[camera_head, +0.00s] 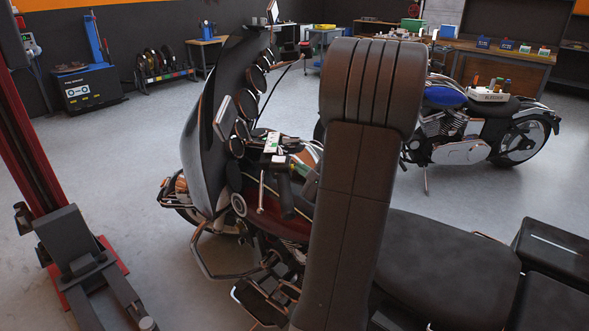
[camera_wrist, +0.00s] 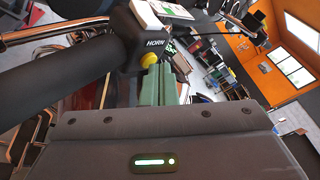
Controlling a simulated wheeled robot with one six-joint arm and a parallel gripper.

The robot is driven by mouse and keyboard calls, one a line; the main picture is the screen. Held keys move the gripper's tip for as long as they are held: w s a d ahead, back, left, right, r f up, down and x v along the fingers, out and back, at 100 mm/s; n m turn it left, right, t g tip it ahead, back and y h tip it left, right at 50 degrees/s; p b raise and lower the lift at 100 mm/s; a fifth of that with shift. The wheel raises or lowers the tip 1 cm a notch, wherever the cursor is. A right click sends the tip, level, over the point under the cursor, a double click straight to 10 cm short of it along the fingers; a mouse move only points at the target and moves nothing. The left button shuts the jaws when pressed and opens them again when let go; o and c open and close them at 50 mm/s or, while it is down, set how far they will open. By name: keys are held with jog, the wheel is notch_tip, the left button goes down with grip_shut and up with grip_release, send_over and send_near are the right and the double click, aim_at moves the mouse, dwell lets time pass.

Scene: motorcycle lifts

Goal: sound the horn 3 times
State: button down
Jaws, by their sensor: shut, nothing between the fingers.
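The horn button (camera_wrist: 149,60) is a small yellow knob on a black handlebar switch housing (camera_wrist: 128,35), under a white "HORN" label. My gripper (camera_wrist: 160,72) is shut and empty, with its green fingers together. In the wrist view its tips lie just right of and below the button, very close to it. I cannot tell whether they touch it. In the head view the motorcycle (camera_head: 440,250) stands in front of me, with its dark fairing (camera_head: 205,130) at the left. My arm hides part of the handlebar, and the button cannot be made out there.
The black handlebar grip (camera_wrist: 75,75) runs left from the housing. A red lift post (camera_head: 30,150) stands at the left. A second motorcycle (camera_head: 465,145) is parked behind at the right. Workbenches line the back wall. Grey floor between is open.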

dwell(0.7)
jog(key=shift+d+r, duration=0.1)
jog(key=shift+d, duration=0.65)
jog(key=d, duration=0.5)
jog(key=shift+s+r, duration=0.3)
jog(key=shift+a, duration=0.15)
jog(key=a+p, duration=0.1)
jog(key=p, duration=0.1)
jog(key=shift+w+a+r+p, duration=0.1)
jog(key=shift+a+p, duration=0.15)
jog(key=shift+p, duration=0.1)
